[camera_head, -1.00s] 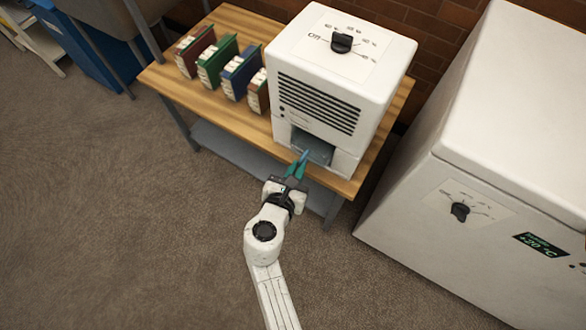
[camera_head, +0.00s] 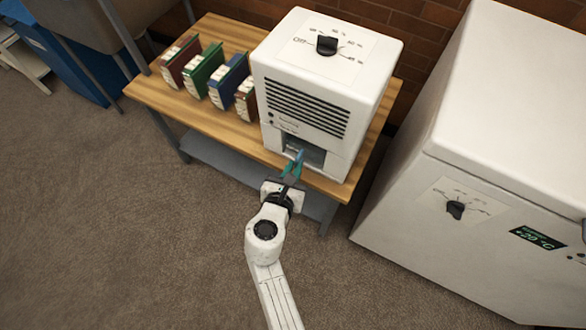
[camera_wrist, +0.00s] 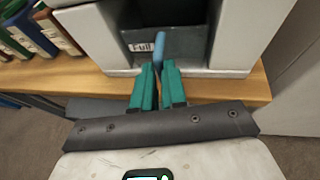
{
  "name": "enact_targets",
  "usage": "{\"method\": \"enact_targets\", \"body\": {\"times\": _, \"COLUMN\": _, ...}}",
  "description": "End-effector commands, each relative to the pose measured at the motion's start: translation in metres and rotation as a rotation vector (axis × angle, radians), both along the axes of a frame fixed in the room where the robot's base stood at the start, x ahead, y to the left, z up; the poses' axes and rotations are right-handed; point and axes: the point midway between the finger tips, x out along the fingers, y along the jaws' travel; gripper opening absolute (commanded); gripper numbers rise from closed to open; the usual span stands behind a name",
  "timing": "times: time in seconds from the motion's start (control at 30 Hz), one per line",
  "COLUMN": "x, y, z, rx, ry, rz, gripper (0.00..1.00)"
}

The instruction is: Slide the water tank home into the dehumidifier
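The white dehumidifier (camera_head: 310,110) stands on the wooden table, with an open bay low in its front. It also shows in the wrist view (camera_wrist: 235,35). Inside the bay, in the wrist view, is the water tank (camera_wrist: 190,50), a dark grey front with a "Full" label. A blue upright handle (camera_wrist: 159,48) stands out in front of it. My gripper (camera_wrist: 158,66) has teal fingers closed close around the handle's lower part, just in front of the bay. In the head view my gripper (camera_head: 295,166) hides part of the bay, and the tank's depth is hard to judge.
Several coloured binders (camera_head: 213,75) stand on the wooden table (camera_head: 215,120), left of the dehumidifier. A large white chest unit (camera_head: 480,170) with a dial stands at the right. A blue bin (camera_head: 62,58) is at the far left. The carpet in front is clear.

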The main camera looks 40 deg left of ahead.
Motion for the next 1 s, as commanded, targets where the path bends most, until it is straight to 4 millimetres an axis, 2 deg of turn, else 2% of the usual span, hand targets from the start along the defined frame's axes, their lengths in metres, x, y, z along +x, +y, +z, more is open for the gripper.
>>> {"method": "enact_targets", "body": {"times": 0.03, "x": 0.000, "y": 0.000, "z": -0.001, "rx": -0.002, "ry": 0.001, "rz": 0.000, "gripper": 0.17}}
{"method": "enact_targets", "body": {"times": 0.27, "x": 0.000, "y": 0.000, "z": -0.001, "rx": -0.001, "ry": 0.001, "rz": 0.000, "gripper": 0.39}}
{"method": "enact_targets", "body": {"times": 0.57, "x": -0.002, "y": -0.001, "z": 0.000, "rx": -0.001, "ry": 0.001, "rz": 0.000, "gripper": 0.40}}
{"method": "enact_targets", "body": {"times": 0.73, "x": -0.019, "y": -0.009, "z": 0.009, "rx": -0.001, "ry": 0.002, "rz": 0.001, "gripper": 0.40}}
{"method": "enact_targets", "body": {"times": 1.0, "x": -0.063, "y": -0.029, "z": 0.027, "rx": -0.001, "ry": 0.002, "rz": 0.001, "gripper": 0.40}}
